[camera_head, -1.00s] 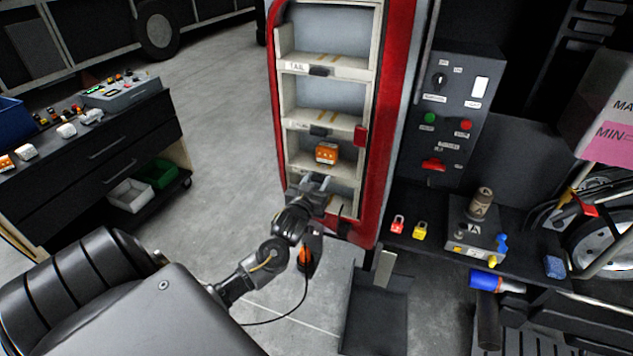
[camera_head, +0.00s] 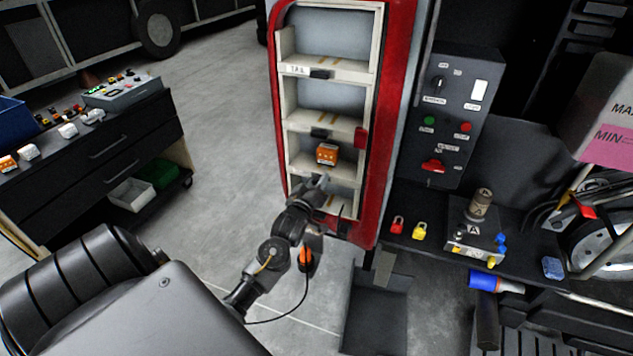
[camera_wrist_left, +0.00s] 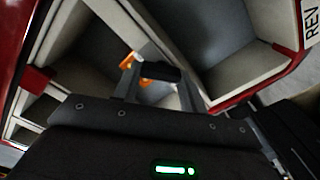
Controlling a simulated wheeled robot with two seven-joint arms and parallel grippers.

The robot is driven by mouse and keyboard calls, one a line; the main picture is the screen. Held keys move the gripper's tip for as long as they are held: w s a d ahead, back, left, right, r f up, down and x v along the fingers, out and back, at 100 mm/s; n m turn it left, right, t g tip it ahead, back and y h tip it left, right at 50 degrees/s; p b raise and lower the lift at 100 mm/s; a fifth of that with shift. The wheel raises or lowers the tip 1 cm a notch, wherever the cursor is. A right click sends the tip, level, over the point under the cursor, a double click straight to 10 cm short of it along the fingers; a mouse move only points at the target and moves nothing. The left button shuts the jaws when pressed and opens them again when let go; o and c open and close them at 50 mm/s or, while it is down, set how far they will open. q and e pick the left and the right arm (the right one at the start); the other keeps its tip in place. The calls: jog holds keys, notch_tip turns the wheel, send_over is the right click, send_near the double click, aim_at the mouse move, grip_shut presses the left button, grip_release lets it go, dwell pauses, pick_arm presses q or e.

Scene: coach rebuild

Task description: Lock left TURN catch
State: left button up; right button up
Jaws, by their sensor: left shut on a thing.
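The red-framed cabinet has pale shelves, with dark catches on their front edges: one at the shelf labelled TAIL (camera_head: 321,74) and one on the shelf below (camera_head: 319,133). An orange lamp block (camera_head: 327,153) sits in the compartment just above my left gripper. My left gripper (camera_head: 318,183) is at the lower shelf edge, shut on a dark catch. The catch shows as a dark bar (camera_wrist_left: 160,73) between the fingertips in the left wrist view. In the head view the gripper hides this catch and any label by it. My right gripper is not in view.
A red block (camera_head: 361,138) is on the cabinet's right frame. A switch panel (camera_head: 450,115) and a dark bench with red and yellow padlocks (camera_head: 419,231) stand to the right. A black drawer cart (camera_head: 100,150) stands at left. The floor between is clear.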

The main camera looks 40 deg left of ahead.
pick_arm(q)
jog(key=n+p, duration=0.1)
jog(key=n, duration=0.4)
jog(key=shift+n, duration=0.4)
jog(key=n+p, duration=0.1)
jog(key=n, duration=0.3)
jog(key=shift+a+f+n+p, duration=0.1)
jog(key=shift+n+p, duration=0.2)
jog(key=shift+n, duration=0.1)
jog(key=o, duration=1)
jog(key=shift+f, duration=0.1)
jog(key=shift+s, duration=0.25)
jog(key=shift+b+v, duration=1.45)
jog(key=shift+v, duration=3.7)
